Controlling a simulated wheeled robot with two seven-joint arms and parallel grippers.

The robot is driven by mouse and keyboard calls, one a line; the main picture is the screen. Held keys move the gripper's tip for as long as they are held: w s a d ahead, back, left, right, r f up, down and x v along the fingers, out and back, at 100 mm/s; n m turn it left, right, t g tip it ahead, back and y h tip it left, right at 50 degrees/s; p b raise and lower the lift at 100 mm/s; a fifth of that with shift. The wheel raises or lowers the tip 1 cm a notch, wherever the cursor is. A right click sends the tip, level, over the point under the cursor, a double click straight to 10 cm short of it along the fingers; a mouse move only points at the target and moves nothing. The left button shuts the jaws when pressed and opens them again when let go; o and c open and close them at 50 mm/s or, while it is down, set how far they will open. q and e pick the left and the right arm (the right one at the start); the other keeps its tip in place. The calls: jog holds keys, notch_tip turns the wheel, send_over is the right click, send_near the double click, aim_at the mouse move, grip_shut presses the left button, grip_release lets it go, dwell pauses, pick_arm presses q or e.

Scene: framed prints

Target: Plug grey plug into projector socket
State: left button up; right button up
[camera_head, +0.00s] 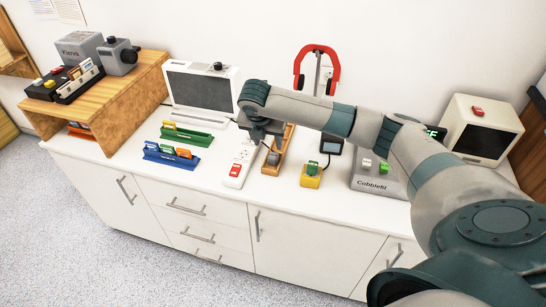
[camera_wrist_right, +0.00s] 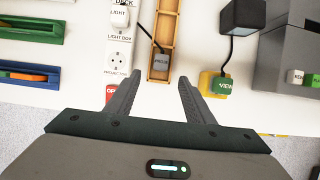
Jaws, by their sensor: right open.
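A grey plug (camera_wrist_right: 160,61) lies in a narrow wooden tray (camera_wrist_right: 166,22); the tray also shows in the head view (camera_head: 284,146). My right gripper (camera_wrist_right: 148,78) is open and empty above the counter's front part, its fingers pointing toward the tray and strip. The plug appears beyond and between the fingertips, apart from them. A white power strip (camera_head: 245,146) stands left of the tray. Its socket (camera_wrist_right: 119,53) looks empty, with "LIGHT BOX" printed above and "PROJECTOR" below. A red switch (camera_wrist_right: 111,92) is partly hidden by the left finger. My left gripper is out of view.
A yellow box with a green button (camera_head: 311,175) stands right of the tray. Green (camera_head: 187,135) and blue (camera_head: 170,157) racks stand left. A grey machine (camera_head: 374,184), a white screen (camera_head: 205,92), and red headphones (camera_head: 317,52) are around. Bare counter lies in front.

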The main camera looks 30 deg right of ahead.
send_over(273, 155)
jog(key=s+a, duration=0.2)
jog(key=a, duration=0.1)
jog(key=shift+w+d+f+p, duration=0.15)
jog(key=shift+f+p, duration=0.3)
jog(key=shift+f, duration=2)
jog(key=shift+d, duration=0.1)
jog(key=shift+d+f, duration=0.15)
jog(key=shift+f, duration=0.1)
jog(key=p+x, duration=0.2)
jog(key=x, duration=0.1)
jog(key=shift+w+d+f, duration=0.15)
jog(key=shift+d+f, duration=0.1)
jog(key=shift+w+d+f, duration=0.1)
jog(key=shift+f, duration=0.3)
jog(key=c, duration=1.1)
